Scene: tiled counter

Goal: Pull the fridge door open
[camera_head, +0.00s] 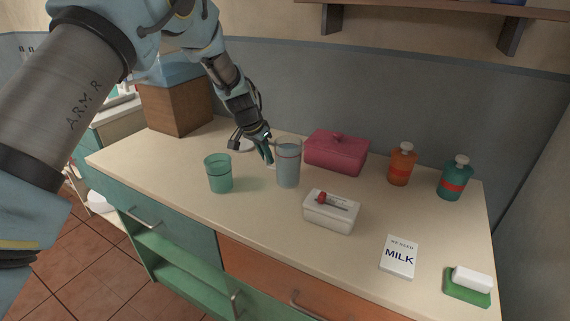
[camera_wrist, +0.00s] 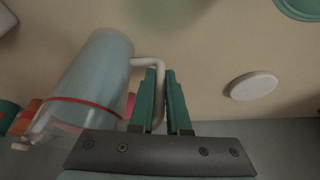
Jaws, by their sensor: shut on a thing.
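No fridge door can be made out in either view. My gripper (camera_head: 266,152) is low over the counter, beside a blue-grey pitcher (camera_head: 288,166) with a red stripe. In the wrist view, the pitcher (camera_wrist: 95,80) lies left of my green fingers (camera_wrist: 161,98). Its pale handle (camera_wrist: 147,63) runs between the fingers, and they are shut on it. The pitcher stands upright in the head view; whether its base touches the counter is hard to tell.
On the counter (camera_head: 260,220) stand a green cup (camera_head: 218,174), a pink lidded box (camera_head: 337,152), a white container (camera_head: 331,212), orange (camera_head: 402,165) and teal (camera_head: 454,180) bottles, a milk card (camera_head: 399,258) and a sponge (camera_head: 467,287). A white disc (camera_wrist: 252,86) lies behind.

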